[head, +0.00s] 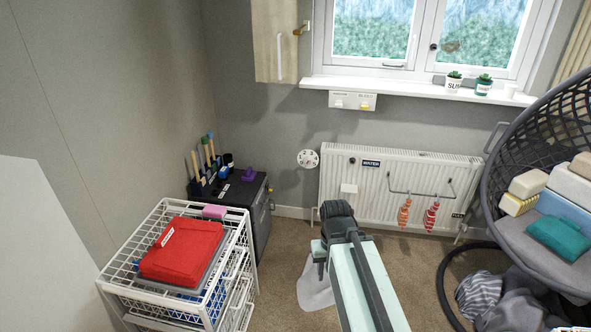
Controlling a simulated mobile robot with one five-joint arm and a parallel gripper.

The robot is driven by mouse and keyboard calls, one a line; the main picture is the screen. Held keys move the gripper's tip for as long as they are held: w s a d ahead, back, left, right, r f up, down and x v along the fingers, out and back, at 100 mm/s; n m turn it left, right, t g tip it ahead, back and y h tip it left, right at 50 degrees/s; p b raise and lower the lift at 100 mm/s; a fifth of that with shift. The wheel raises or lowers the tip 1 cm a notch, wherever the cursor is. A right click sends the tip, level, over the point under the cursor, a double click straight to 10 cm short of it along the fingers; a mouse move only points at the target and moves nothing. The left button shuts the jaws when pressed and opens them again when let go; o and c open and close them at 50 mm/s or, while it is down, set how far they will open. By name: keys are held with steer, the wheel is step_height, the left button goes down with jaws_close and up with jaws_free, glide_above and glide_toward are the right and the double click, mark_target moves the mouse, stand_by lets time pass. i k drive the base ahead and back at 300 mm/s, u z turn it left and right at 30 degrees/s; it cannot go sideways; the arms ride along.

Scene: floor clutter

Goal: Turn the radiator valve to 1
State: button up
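A white round dial with dark marks (308,158), which looks like the radiator valve, is on the grey wall just left of the white radiator (335,185). Its numbers and setting are too small to read. My arm reaches up from the bottom of the view. Its end, with my gripper (321,268), is below the dial and in front of the radiator, apart from both. The fingers are small and partly hidden by my arm, so their opening is unclear.
A white wire drawer unit (110,283) with a red folded item (183,250) stands left. A dark cabinet (258,222) is behind it. Pale cloth (314,293) lies on the carpet below my gripper. A hanging chair (497,190) is right. Orange and red items hang on the radiator rail.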

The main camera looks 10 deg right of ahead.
mark_target(308, 160)
steer(key=z, duration=0.1)
steer(key=i, duration=0.9)
steer(key=z, duration=1.6)
steer(key=i, duration=1.45)
steer(key=u, duration=3.55)
